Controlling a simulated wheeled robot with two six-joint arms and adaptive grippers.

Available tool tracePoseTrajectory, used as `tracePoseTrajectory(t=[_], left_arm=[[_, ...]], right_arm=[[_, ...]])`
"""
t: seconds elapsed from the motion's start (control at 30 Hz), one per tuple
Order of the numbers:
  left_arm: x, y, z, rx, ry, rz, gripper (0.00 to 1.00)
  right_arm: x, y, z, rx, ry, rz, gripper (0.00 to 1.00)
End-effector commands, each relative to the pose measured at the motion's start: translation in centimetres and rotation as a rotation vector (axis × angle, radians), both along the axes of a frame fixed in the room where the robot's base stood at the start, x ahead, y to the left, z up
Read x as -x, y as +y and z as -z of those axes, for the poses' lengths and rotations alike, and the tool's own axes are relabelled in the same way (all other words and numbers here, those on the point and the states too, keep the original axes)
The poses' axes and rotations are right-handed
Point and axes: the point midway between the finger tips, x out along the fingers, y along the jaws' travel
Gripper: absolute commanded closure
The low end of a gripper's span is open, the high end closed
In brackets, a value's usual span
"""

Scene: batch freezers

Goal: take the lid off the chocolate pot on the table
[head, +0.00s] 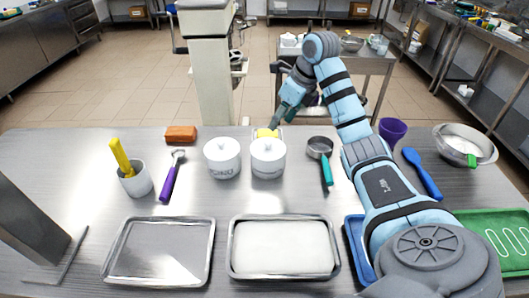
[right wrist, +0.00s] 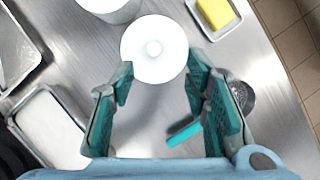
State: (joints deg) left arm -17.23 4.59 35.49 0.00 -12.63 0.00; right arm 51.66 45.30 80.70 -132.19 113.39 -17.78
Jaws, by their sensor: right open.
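Two white lidded pots stand side by side at the table's middle in the head view: a left pot (head: 222,158) and a right pot (head: 268,158). Both have knobbed lids on; their lettering is too small to read surely. My right gripper (head: 283,110) is in the air near the right pot, toward the table's back edge. In the right wrist view my right gripper (right wrist: 160,78) is open and empty, with the right pot's round lid (right wrist: 153,48) just ahead between the fingertip lines. The left pot (right wrist: 110,8) is partly cut off there. My left gripper is not in view.
A measuring cup (head: 320,148) lies right of the pots, a purple-handled scoop (head: 172,175) to the left. Yellow butter (right wrist: 215,12) sits behind the right pot. Two metal trays, an empty one (head: 160,250) and a white-filled one (head: 283,247), lie in front.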

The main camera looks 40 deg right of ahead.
Motion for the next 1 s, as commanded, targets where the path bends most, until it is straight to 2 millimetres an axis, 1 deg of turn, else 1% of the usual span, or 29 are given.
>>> tracePoseTrajectory(t=[0.03, 0.1, 0.23, 0.37, 0.43, 0.53, 0.7, 0.73, 0.93, 0.97, 1.0], left_arm=[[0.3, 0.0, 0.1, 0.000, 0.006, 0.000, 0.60], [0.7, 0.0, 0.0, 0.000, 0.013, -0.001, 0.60], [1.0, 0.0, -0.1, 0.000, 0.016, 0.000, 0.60], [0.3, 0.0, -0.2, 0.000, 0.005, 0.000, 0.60], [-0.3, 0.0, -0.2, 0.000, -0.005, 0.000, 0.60], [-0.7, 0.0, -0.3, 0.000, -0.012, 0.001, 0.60], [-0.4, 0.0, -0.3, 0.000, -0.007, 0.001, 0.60], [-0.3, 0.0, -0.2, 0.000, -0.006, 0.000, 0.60], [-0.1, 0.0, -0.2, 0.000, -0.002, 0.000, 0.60], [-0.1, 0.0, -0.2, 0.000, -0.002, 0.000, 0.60], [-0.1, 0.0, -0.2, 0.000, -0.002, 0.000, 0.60]], right_arm=[[-0.4, 0.2, 1.4, -0.002, 0.007, -0.002, 0.58], [-1.1, 0.4, 2.6, -0.003, 0.006, -0.001, 0.58], [-1.7, 0.6, 4.1, -0.001, 0.004, -0.002, 0.58], [-1.9, 1.2, 6.5, -0.001, 0.007, -0.001, 0.58], [-2.3, 1.5, 7.7, -0.003, 0.006, -0.001, 0.58], [-2.7, 1.5, 8.6, -0.001, 0.003, 0.001, 0.58], [-2.8, 1.5, 8.7, 0.001, 0.003, 0.000, 0.58], [-2.8, 1.5, 8.7, 0.001, 0.003, 0.000, 0.59], [-2.8, 1.5, 8.7, 0.000, 0.003, 0.000, 0.91], [-2.8, 1.5, 8.7, 0.000, 0.003, 0.000, 0.94], [-2.8, 1.5, 8.7, 0.000, 0.003, 0.000, 0.94]])
